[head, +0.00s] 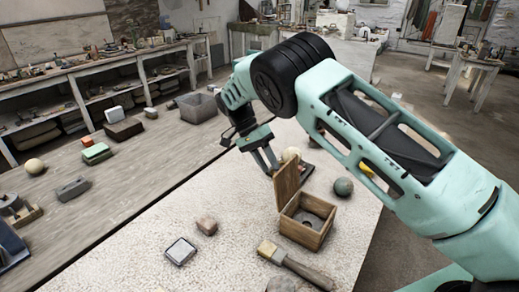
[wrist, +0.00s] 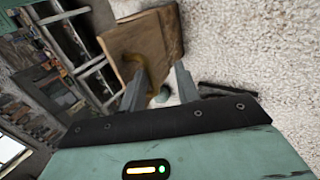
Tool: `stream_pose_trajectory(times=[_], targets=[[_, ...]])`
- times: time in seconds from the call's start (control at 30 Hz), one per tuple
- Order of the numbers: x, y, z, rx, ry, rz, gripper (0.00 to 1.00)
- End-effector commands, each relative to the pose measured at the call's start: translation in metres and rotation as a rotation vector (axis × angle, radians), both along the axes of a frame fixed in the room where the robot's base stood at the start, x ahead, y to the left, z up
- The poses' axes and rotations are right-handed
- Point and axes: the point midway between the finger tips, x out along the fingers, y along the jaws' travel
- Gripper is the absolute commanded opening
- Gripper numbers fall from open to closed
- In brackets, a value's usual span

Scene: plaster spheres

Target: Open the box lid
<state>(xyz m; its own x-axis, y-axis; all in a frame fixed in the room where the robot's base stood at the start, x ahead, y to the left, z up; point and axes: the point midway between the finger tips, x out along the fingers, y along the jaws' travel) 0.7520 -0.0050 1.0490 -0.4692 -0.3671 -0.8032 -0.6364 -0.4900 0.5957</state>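A small wooden box (head: 302,232) stands on the pale speckled table, its inside visible with a dark round thing in it. Its lid (head: 287,187) stands about upright at the box's left side, so the box is open. My gripper (head: 271,165) is at the lid's upper left edge in the head view; whether it touches the lid is unclear. In the wrist view, the two fingers of my gripper (wrist: 160,92) are apart with nothing clearly between them. A brown wooden panel (wrist: 150,35), seemingly the lid, lies beyond them, with a curved yellowish handle (wrist: 139,68) near the left finger.
A dark green sphere (head: 343,187) sits just right of the box and a pale sphere (head: 290,154) behind the lid.

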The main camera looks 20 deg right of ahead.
Motion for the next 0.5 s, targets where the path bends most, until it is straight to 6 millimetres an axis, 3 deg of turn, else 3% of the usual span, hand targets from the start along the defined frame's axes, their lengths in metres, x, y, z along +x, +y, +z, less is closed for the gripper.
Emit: stream_pose_trajectory(times=[0.5], targets=[[0.039, 0.031, 0.065, 0.002, -0.006, 0.001, 0.31]])
